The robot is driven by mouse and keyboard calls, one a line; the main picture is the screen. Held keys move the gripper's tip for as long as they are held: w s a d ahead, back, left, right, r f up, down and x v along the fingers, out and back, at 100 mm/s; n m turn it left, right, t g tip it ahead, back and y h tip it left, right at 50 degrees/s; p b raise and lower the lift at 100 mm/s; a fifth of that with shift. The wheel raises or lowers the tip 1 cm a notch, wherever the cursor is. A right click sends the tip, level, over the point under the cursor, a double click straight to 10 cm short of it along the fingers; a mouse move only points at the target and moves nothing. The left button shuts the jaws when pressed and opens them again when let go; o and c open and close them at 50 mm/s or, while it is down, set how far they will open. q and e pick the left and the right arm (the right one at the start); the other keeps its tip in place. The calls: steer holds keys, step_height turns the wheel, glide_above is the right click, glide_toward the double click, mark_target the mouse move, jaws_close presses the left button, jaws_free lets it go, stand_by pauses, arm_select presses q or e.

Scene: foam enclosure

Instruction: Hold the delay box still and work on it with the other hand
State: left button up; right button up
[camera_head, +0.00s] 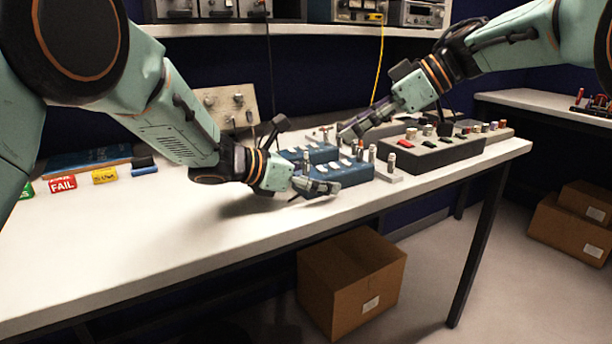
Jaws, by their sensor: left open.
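Two blue boxes with pale switches and metal posts on top sit at the middle of the bench: a nearer one (352,176) and a farther one (318,154). I cannot read a label that says which is the delay box. My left gripper (318,188) is open, low over the bench at the near left side of the nearer blue box. It hides part of that box's front; contact cannot be told. My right gripper (348,132) reaches in from the right, just above and behind the blue boxes. Its fingers show edge-on, so their opening is unclear.
A dark grey control box (435,156) with coloured knobs stands to the right. A small pale block with posts (389,172) lies between. FAIL sign (62,185), yellow block (104,176) and blue eraser-like block (144,168) lie left. The white bench (150,240) is clear at front left.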

arm_select(q)
steer(key=shift+w+d, duration=0.1)
steer(key=shift+d, duration=0.05)
steer(key=shift+c, duration=0.2)
steer(key=c, duration=1.6)
steer(key=o, duration=1.6)
steer(key=v, duration=1.2)
steer(key=shift+f, duration=0.15)
